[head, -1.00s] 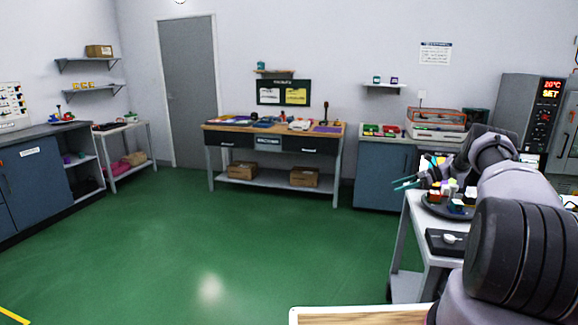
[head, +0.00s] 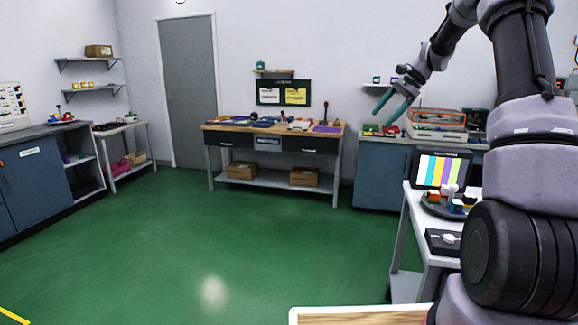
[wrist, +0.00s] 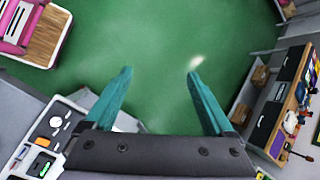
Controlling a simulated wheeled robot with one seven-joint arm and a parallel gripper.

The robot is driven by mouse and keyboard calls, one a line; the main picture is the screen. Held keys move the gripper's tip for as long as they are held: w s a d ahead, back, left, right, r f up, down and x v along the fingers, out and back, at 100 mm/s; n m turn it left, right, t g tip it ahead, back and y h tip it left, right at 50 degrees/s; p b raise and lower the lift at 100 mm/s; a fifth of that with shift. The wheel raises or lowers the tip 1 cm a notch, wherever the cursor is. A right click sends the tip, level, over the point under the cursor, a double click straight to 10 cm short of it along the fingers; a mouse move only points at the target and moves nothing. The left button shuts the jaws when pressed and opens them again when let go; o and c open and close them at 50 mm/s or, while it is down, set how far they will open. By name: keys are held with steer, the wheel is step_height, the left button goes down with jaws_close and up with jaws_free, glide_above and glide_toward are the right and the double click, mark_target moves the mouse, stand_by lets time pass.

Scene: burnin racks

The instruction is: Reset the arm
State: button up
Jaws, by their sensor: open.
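My gripper (head: 384,108) is raised at the upper right of the head view, its teal fingers pointing down and left. The fingers are apart with nothing between them. In the wrist view my gripper (wrist: 158,78) also shows open and empty, above the green floor (wrist: 165,45). My arm rises at the right side of the head view and bends over toward the left at the top.
A white table (head: 412,217) at right holds a round dark tray (head: 432,209) with small items and a colour-striped screen (head: 442,170). A workbench (head: 222,128) stands at the back wall. The floor in the middle is clear.

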steer(key=s+a+r+n+t+h, duration=0.1)
steer(key=s+a+r+n, duration=0.1)
steer(key=s+r, duration=0.35)
steer(key=s+a+r+n+h, duration=0.1)
steer(key=s+a+r, duration=0.1)
steer(key=s, duration=0.6)
steer(key=s+a+r+n+t+h, duration=0.1)
steer(key=s+a+r+n, duration=0.15)
steer(key=s, duration=0.45)
steer(key=s+f+n+t+h, duration=0.1)
steer(key=s+f+n+t, duration=0.1)
steer(key=s, duration=1.6)
steer(key=shift+a+n+t+h, duration=0.15)
steer(key=shift+n+t+h, duration=0.35)
steer(key=shift+n, duration=0.45)
